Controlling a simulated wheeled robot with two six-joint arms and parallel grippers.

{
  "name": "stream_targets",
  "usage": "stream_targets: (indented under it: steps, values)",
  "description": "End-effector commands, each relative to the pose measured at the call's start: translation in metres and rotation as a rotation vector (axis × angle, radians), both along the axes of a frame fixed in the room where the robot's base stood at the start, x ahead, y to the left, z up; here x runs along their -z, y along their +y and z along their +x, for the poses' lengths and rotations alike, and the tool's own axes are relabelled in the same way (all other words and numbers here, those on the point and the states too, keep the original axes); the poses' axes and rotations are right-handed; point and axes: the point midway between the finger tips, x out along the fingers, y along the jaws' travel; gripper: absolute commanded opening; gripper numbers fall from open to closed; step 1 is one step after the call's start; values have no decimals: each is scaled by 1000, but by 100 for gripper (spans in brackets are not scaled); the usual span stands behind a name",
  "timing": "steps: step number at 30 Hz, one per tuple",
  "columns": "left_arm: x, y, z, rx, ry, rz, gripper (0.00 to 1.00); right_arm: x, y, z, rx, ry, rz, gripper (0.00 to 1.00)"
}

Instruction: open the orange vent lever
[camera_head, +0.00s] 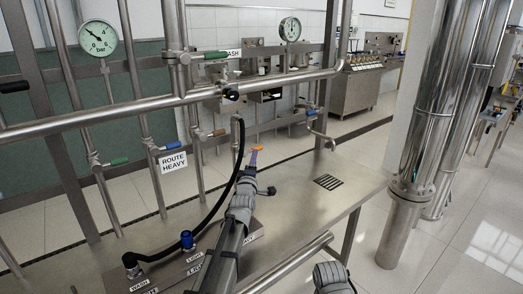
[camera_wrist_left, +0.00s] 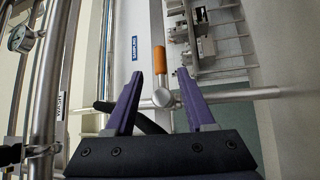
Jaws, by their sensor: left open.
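The orange lever (camera_wrist_left: 159,60) stands upright on a round metal valve hub (camera_wrist_left: 161,97) in the left wrist view. In the head view an orange piece (camera_head: 257,148) shows just at the tips of my left gripper (camera_head: 253,158). My left gripper, with purple fingers, also shows in the wrist view (camera_wrist_left: 159,76). It is open, with one finger on each side of the lever and visible gaps between. The lever's foot is partly framed by the fingers. I cannot tell how deep the lever sits between them. My right gripper is out of view.
A black hose (camera_head: 225,190) curves beside my left arm. Pipes with green (camera_head: 118,161) and blue (camera_head: 172,145) handles stand at left. A thick steel column (camera_head: 412,150) rises at right. The steel deck (camera_head: 310,205) has a bare stretch near its drain grate (camera_head: 328,182).

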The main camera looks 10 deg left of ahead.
Motion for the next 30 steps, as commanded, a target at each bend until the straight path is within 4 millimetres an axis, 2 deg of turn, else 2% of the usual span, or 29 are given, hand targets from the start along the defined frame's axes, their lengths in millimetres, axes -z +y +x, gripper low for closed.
stream_targets:
  steps: [8,19,29,30]
  values:
    - [-3,2,20,1,3,3,55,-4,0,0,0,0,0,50]
    - [-10,8,73,1,4,4,55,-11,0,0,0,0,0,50]
    - [-10,8,77,1,4,4,55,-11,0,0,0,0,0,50]
    - [-10,8,77,1,4,4,50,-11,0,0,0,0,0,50]
